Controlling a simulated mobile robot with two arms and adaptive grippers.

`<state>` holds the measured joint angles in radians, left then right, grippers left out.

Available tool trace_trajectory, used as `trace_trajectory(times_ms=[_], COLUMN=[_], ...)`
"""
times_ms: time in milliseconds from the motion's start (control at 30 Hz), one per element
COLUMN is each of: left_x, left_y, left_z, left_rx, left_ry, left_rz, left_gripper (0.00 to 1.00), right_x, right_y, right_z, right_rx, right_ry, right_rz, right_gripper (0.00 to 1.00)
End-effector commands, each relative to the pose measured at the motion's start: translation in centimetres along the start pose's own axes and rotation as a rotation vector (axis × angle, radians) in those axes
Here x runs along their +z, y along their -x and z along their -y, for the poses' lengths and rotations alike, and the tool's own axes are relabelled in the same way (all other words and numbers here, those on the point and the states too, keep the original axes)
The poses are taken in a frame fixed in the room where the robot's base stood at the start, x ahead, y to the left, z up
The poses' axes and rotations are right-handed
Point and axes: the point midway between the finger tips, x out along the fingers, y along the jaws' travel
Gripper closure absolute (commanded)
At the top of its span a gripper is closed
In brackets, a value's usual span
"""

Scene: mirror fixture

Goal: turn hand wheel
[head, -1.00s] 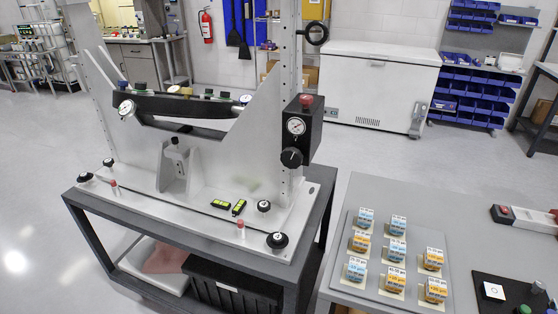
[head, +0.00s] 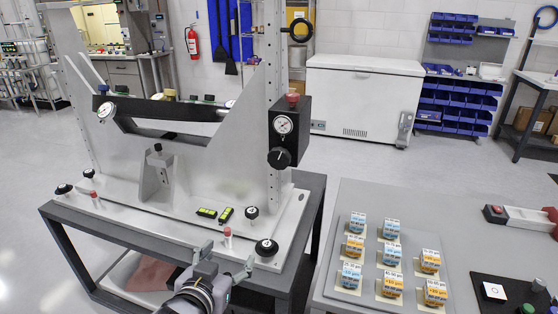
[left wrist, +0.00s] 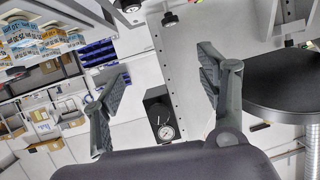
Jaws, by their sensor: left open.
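Lower on the post is a black box (head: 290,122) with a red cap, a dial gauge and a round black knob (head: 279,158). My left gripper (head: 226,258) is open and empty at the front edge of the fixture's table, below the box and apart from it. In the left wrist view, its spread fingers (left wrist: 164,63) frame the box and gauge (left wrist: 165,131) beyond them. I cannot clearly pick out the ring in the left wrist view. My right gripper is not in view.
Black knobs and red-topped pins (head: 228,236) stand on the fixture's base plate. At the right, a grey table (head: 400,205) carries a tray of several small labelled boxes. A white chest freezer (head: 362,95) stands behind, with clear floor before it.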

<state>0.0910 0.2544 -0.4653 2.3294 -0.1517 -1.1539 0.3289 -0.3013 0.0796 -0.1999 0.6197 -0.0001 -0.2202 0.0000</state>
Motion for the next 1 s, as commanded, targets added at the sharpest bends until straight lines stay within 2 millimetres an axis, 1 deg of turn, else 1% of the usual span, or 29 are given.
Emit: trace_trajectory(times_ms=[33,100,200,233,300,400,533,667,1000], left_x=[-3.7,-7.5,-11.3,-12.0,-13.1,-13.8,-14.5,-15.4,-18.1], left_y=[-0.3,-0.5,-0.3,-0.2,-0.1,-0.4,-1.8,-4.1,-10.9], left_z=[-0.6,-1.5,-2.6,-2.8,-3.2,-3.4,-3.5,-3.7,-4.4], left_rx=[0.013,0.032,0.059,0.064,0.072,0.078,0.077,0.077,0.076], left_ry=[-0.021,-0.039,-0.059,-0.062,-0.071,-0.073,-0.073,-0.073,-0.073], left_rz=[-0.097,-0.202,-0.307,-0.327,-0.359,-0.377,-0.375,-0.375,-0.373], left_gripper=[0.33,0.33,0.33,0.33,0.33,0.33,0.33,0.33,0.33], right_x=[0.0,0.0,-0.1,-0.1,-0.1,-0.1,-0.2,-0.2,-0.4], right_y=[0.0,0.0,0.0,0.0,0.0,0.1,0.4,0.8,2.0], right_z=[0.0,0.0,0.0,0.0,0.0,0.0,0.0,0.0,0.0], right_rx=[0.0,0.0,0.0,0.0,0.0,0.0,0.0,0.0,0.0], right_ry=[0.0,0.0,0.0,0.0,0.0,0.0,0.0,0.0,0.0], right_rz=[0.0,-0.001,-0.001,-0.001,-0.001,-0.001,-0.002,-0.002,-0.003], right_gripper=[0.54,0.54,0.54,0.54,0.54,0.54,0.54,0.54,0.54])
